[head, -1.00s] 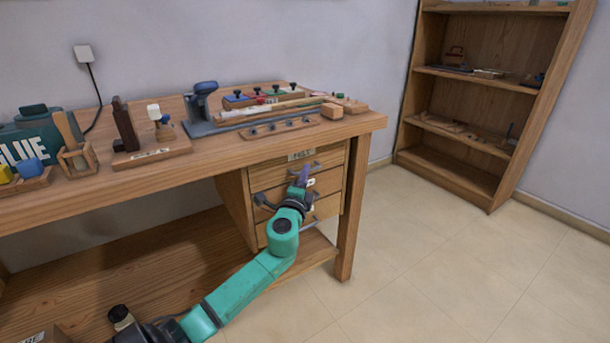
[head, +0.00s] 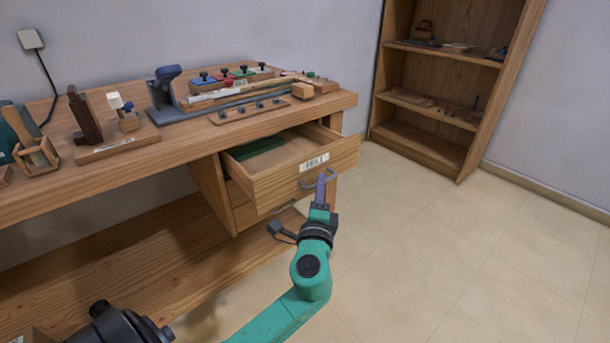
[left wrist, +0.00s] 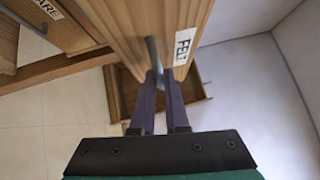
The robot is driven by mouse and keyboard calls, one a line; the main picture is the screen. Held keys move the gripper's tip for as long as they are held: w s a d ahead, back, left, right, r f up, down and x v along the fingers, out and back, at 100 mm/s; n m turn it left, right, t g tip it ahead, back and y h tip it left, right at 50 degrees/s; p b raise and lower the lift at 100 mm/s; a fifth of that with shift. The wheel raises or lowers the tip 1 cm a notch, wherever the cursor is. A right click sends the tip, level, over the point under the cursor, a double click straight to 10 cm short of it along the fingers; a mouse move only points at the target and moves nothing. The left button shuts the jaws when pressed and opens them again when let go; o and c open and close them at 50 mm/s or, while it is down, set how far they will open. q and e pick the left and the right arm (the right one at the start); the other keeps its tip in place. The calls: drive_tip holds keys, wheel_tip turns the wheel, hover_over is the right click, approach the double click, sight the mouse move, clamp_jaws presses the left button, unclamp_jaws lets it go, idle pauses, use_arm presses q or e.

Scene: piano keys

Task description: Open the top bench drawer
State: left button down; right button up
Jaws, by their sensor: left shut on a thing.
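The top bench drawer (head: 300,168) is pulled well out from under the bench top (head: 215,125). Its front carries a white label and a grey bar handle (head: 318,180). A green item (head: 257,147) lies inside at the back left. My left gripper (head: 321,187) is shut on the handle, below the label. In the left wrist view its two purple fingers (left wrist: 160,90) close around the grey handle (left wrist: 152,55) beside the label that reads FELT (left wrist: 184,46). My right gripper does not show.
Tools and wooden blocks crowd the bench top, including a blue-handled plane (head: 166,92). A bookshelf (head: 450,90) stands at the back right. The floor (head: 430,235) in front is clear.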

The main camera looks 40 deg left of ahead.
use_arm(q)
drive_tip(key=shift+s+d, duration=0.2)
drive_tip(key=shift+d, duration=0.45)
drive_tip(key=shift+s+d, duration=0.2)
drive_tip(key=shift+d, duration=0.4)
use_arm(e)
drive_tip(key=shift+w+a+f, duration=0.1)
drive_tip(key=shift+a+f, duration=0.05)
use_arm(q)
drive_tip(key=c, duration=0.9)
unclamp_jaws()
drive_tip(key=shift+s, duration=0.1)
drive_tip(key=v, duration=1.4)
drive_tip(key=shift+s+d+b, duration=0.1)
drive_tip(key=shift+s+b, duration=0.1)
drive_tip(key=shift+b, duration=0.15)
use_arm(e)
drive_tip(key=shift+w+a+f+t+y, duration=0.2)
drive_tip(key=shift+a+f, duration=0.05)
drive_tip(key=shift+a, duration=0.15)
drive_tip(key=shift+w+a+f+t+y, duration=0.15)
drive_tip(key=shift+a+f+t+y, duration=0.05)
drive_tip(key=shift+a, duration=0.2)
